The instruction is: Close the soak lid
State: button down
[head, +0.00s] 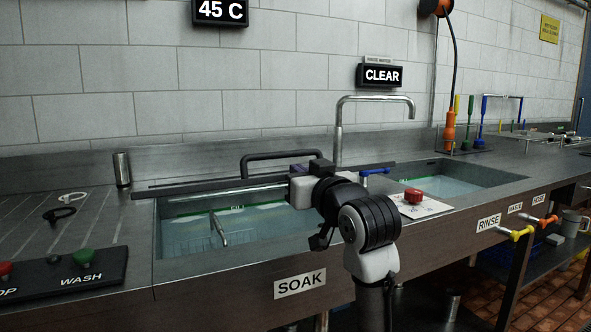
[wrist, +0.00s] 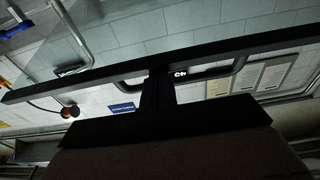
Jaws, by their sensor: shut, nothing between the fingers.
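The soak lid shows as a long dark bar (head: 215,187) with a black looped handle (head: 262,158), at the back of the soak basin (head: 285,268). The basin's water is uncovered in front of it. In the wrist view the lid's dark bar (wrist: 75,84) runs slantwise across the picture, with its handle (wrist: 240,68) behind the fingers. My gripper (wrist: 158,78) is shut and empty, its fingertips overlapping the bar near the handle's middle. I cannot tell whether they touch. In the head view my wrist hides the fingertips. The lid's exact tilt is unclear.
A tall faucet (head: 339,125) stands behind the basin, right of the handle. A button panel (head: 66,275) is at the left. Grey metal counter lies left of the soak basin.

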jog(key=shift+t+y, duration=0.4)
jog(key=shift+t, duration=0.3)
jog(key=f+b, duration=0.1)
jog(key=f, duration=0.1)
jog(key=s+f+b, duration=0.1)
jog(key=f+b, duration=0.2)
jog(key=f, duration=0.2)
jog(key=shift+s+d+b, duration=0.15)
jog(key=shift+d+b, duration=0.1)
jog(key=shift+b, duration=0.15)
jog(key=shift+s, duration=0.1)
